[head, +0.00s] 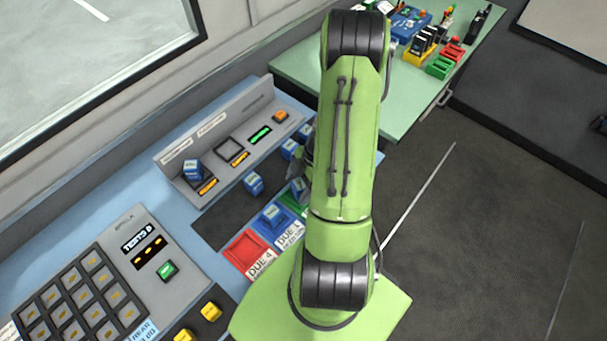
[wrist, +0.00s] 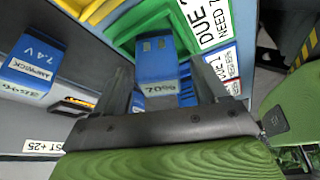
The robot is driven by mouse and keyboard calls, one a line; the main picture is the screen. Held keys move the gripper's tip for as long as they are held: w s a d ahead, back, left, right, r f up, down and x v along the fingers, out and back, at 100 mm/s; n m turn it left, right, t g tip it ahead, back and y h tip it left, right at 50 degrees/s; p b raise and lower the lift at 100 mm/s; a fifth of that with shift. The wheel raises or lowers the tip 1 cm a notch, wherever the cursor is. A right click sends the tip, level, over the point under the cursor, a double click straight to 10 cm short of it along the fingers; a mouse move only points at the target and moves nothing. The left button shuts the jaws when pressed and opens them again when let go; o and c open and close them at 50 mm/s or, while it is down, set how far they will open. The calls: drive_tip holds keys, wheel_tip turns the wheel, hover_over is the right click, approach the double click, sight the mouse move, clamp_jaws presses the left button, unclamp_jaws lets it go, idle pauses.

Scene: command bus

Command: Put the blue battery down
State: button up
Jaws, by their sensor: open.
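A blue battery (wrist: 157,62) sits in a green tray (wrist: 123,38) in the wrist view, between the two fingers of my gripper (wrist: 163,88). The fingers are apart, one on either side of it; I cannot tell whether either touches it. In the head view a blue battery (head: 298,187) shows at the green tray (head: 289,203), partly covered by my arm. My gripper (head: 306,165) is mostly hidden behind the arm there. Another blue battery (wrist: 32,68), marked 7.4 V, stands left of my gripper in the wrist view.
An empty red tray (head: 246,250) and a blue tray holding a blue battery (head: 272,215) stand beside the green one. A loose battery (head: 253,183) is on the dark mat; another (head: 192,169) stands at the grey test console (head: 175,160). A green table (head: 300,68) lies behind.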

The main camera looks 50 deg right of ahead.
drive_tip(key=p+v, duration=0.1)
drive_tip(key=v, duration=1.1)
wheel_tip(320, 180, up, 7)
drive_tip(key=m+h, duration=0.2)
hover_over(294, 182)
drive_tip(key=s+a+r+m+t+h, duration=0.1)
drive_tip(key=s+a+r+m+t, duration=0.1)
drive_tip(key=s+a+r+m, duration=0.2)
drive_tip(key=s+a+r+m+t+h, duration=0.1)
drive_tip(key=s+a+r+m+t, duration=0.1)
drive_tip(key=s+a+r+m, duration=0.2)
drive_tip(key=a+r+m, duration=0.3)
drive_tip(key=a+r, duration=0.2)
drive_tip(key=a, duration=0.3)
drive_tip(key=shift+a+m, duration=0.25)
drive_tip(key=shift+m, duration=0.15)
drive_tip(key=shift+r, duration=0.1)
